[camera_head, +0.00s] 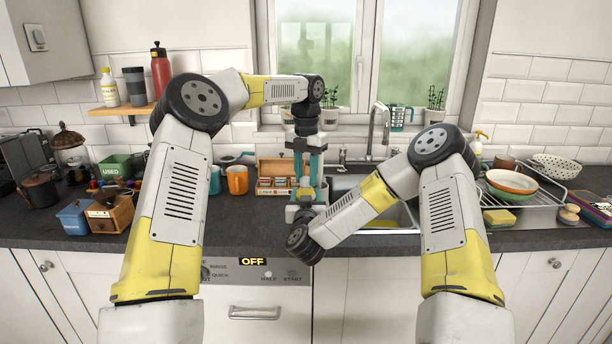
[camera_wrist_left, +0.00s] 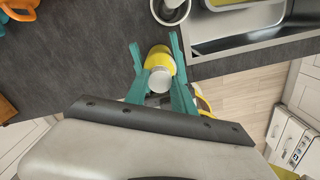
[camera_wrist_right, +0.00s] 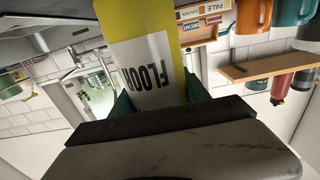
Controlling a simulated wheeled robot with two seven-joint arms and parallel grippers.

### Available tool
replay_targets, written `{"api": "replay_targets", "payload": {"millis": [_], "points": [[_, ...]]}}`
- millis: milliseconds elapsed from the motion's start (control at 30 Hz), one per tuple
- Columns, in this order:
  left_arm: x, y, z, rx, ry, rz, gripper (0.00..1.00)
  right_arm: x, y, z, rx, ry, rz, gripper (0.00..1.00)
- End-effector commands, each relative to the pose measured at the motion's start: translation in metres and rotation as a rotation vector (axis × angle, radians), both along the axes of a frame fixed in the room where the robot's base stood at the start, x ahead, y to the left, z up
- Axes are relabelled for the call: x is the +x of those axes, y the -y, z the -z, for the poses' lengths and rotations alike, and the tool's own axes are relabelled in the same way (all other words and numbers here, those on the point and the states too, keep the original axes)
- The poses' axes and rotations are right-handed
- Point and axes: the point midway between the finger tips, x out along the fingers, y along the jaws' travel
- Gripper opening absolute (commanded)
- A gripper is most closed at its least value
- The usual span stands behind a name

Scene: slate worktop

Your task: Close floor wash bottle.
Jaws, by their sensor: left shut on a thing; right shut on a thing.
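The floor wash bottle (camera_wrist_right: 148,75) is yellow with a white label reading FLOOR in the right wrist view. My right gripper (camera_wrist_right: 158,97) is shut on its body. The left wrist view looks down on its yellow body (camera_wrist_left: 160,57) and round white cap (camera_wrist_left: 160,81). My left gripper (camera_wrist_left: 155,60) has its teal fingers on either side of the cap and is shut on it. I cannot tell whether the cap is seated. In the head view my left gripper (camera_head: 308,180) points straight down above my right one, and the arms mostly hide the bottle.
The sink (camera_head: 400,213) lies just right of the grippers. An orange mug (camera_head: 237,180) and a wooden box of packets (camera_head: 278,172) stand to the left. A dish rack (camera_head: 540,200) is at right. The bottle is near the worktop's front edge.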

Motion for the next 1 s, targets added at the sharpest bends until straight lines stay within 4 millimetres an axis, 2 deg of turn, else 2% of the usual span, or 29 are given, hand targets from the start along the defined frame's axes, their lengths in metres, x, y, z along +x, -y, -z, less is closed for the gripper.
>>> {"api": "replay_targets", "payload": {"millis": [367, 400, 500, 833, 1000], "points": [[0.0, 0.0, -0.001, -0.001, 0.003, 0.037, 0.0, 0.0, 0.0, 0.0, 0.001, 0.0, -0.001, 0.0], [0.0, 0.0, -0.001, -0.001, 0.003, 0.036, 0.32, 0.0, 0.0, 0.0, 0.001, 0.001, -0.001, 0.0], [0.0, -0.001, -0.001, -0.001, 0.003, 0.036, 0.52, 0.0, 0.0, 0.0, 0.001, 0.001, -0.001, 0.0], [0.001, 0.0, -0.003, -0.002, 0.003, 0.035, 0.52, 0.0, 0.0, 0.0, 0.001, 0.0, 0.0, 0.0], [0.001, 0.0, -0.023, -0.004, 0.003, 0.034, 0.52, 0.0, 0.0, 0.0, 0.001, 0.0, 0.0, 0.0]]}}
